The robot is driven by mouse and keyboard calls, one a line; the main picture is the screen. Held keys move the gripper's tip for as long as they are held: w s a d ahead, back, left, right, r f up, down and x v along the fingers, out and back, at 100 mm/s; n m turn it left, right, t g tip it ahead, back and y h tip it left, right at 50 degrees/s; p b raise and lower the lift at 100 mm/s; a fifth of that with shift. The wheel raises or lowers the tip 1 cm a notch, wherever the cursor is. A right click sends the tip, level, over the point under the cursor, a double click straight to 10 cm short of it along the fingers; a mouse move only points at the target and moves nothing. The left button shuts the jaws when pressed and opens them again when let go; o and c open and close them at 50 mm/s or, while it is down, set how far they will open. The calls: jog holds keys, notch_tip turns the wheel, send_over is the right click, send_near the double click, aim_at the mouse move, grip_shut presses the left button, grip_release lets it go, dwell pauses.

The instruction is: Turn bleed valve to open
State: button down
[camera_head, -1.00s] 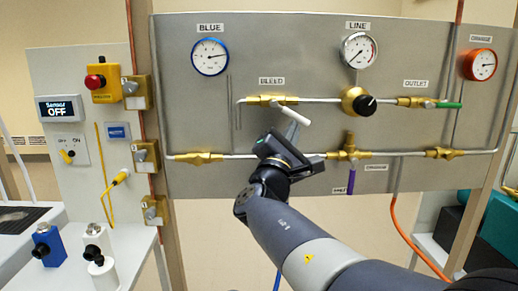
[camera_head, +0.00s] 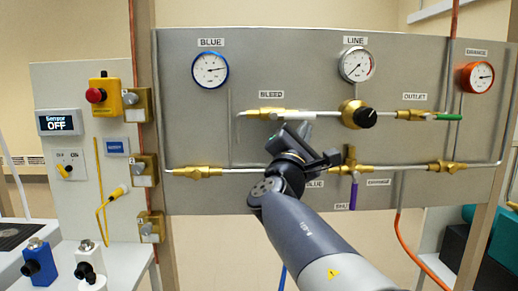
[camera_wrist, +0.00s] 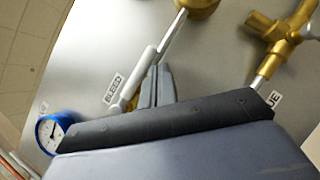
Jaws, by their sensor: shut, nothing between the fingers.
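The bleed valve (camera_head: 262,113) is a brass body on the upper pipe, under the BLEED label. Its white lever (camera_head: 300,115) lies roughly level, nearly in line with the pipe. My gripper (camera_head: 304,129) is shut and empty, with its fingertips just below the lever. In the wrist view my shut fingers (camera_wrist: 157,86) stand beside the white lever (camera_wrist: 141,70). Whether they touch it I cannot tell. My gripper and arm hide part of the panel below the valve.
The black line knob (camera_head: 367,118) on its brass regulator sits right of the lever. The outlet valve's green lever (camera_head: 448,117) is farther right. A purple lever (camera_head: 354,195) hangs close to the right of my gripper. The blue gauge (camera_head: 210,70) is at upper left.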

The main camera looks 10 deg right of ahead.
dwell(0.4)
jog(key=s+a+f+b, duration=0.1)
jog(key=s+f+b, duration=0.4)
jog(key=s+f, duration=0.4)
jog(key=shift+a+f+b, duration=0.2)
jog(key=shift+a+b, duration=0.1)
jog(key=shift+a, duration=0.1)
jog(key=w+d+r+p, duration=0.1)
jog(key=w+r+p, duration=0.4)
jog(key=w+r, duration=0.4)
jog(key=shift+d+r+p, duration=0.25)
jog(key=shift+d+p, duration=0.1)
jog(key=shift+d, duration=0.05)
jog(key=shift+f, duration=0.15)
dwell(0.4)
